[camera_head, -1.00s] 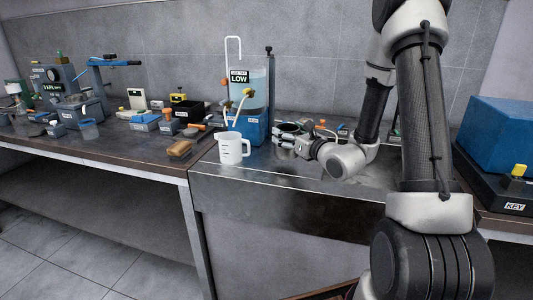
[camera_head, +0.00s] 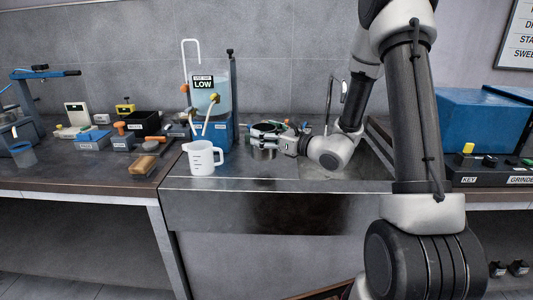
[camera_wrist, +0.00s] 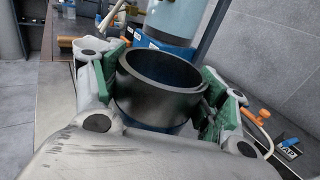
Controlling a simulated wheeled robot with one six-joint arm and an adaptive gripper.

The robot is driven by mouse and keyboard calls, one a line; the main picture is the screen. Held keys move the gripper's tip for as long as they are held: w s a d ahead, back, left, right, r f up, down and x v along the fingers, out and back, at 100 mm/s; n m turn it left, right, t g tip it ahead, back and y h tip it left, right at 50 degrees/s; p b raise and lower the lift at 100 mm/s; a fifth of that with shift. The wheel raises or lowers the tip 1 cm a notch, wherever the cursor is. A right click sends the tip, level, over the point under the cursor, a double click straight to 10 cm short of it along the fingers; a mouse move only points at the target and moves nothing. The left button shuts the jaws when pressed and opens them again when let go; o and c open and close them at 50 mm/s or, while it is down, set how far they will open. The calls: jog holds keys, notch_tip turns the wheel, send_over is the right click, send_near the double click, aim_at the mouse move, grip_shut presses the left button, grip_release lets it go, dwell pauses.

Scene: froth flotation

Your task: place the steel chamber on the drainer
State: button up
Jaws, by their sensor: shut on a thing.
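The steel chamber is a dark, open-topped metal cylinder (camera_wrist: 158,100), seen from above in the wrist view, where it is upright between my green-padded fingers. I cannot tell how high the chamber is above that top. I cannot make out a separate drainer; my arm covers part of the sink area.
The white jug (camera_head: 202,158) stands close left of my gripper. Behind it is a clear tank marked LOW (camera_head: 209,92) on a blue base (camera_head: 222,134). A tap (camera_head: 333,98) rises behind my arm. The left bench holds tools and boxes; a blue machine (camera_head: 478,118) stands right.

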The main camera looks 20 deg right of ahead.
aim_at(257, 154)
jog(key=shift+f, duration=2.55)
jog(key=shift+f, duration=0.15)
jog(key=o, duration=1.6)
